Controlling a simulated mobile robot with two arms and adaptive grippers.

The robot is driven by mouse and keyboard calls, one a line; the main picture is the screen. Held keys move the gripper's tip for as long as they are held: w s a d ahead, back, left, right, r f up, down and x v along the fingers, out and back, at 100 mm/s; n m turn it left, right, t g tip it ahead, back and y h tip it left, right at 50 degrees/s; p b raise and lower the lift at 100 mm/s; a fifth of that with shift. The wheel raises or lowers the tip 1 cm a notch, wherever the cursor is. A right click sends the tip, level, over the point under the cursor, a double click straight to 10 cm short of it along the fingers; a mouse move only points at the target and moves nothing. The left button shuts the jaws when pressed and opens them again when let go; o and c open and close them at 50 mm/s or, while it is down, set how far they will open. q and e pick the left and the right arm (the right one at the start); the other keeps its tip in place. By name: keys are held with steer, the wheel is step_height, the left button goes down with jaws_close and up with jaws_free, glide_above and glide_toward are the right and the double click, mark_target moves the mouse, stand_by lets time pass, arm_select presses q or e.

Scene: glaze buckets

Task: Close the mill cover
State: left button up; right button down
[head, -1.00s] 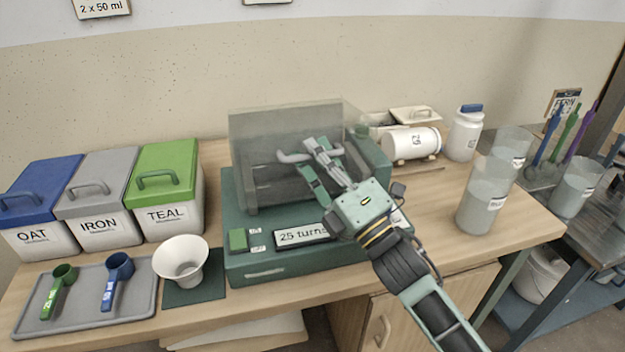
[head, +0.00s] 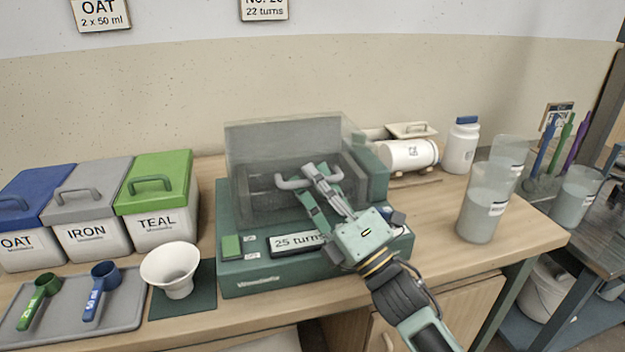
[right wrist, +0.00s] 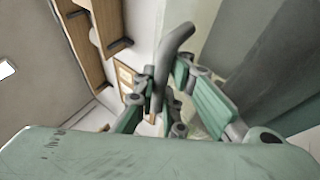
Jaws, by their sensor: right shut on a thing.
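The green mill (head: 290,275) stands on the bench with a clear, see-through cover (head: 255,150) over its dark rollers. The cover looks lowered over the rollers; I cannot tell whether its lower edge touches the body. A grey bar handle (head: 290,183) is at the cover's front. My right gripper (head: 322,178) reaches in from the lower right and is shut on this handle. In the right wrist view, the handle (right wrist: 176,45) runs between the fingers of the gripper (right wrist: 160,88). My left gripper is not in view.
Left of the mill are lidded OAT, IRON and TEAL bins (head: 155,225), a white funnel cup (head: 172,265) and a tray (head: 130,310) with two scoops. Right are a white jar mill (head: 408,155), a white bottle (head: 461,148) and clear jugs (head: 480,215). Bench space (head: 435,205) before the jar mill is free.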

steer(key=shift+s+a+f, duration=0.1)
steer(key=shift+s+f, duration=0.05)
steer(key=shift+f, duration=0.45)
steer(key=c, duration=2.1)
jaws_free()
steer(key=shift+s+r, duration=0.1)
steer(key=shift+r, duration=0.1)
steer(key=shift+d, duration=0.2)
steer(key=v, duration=1.2)
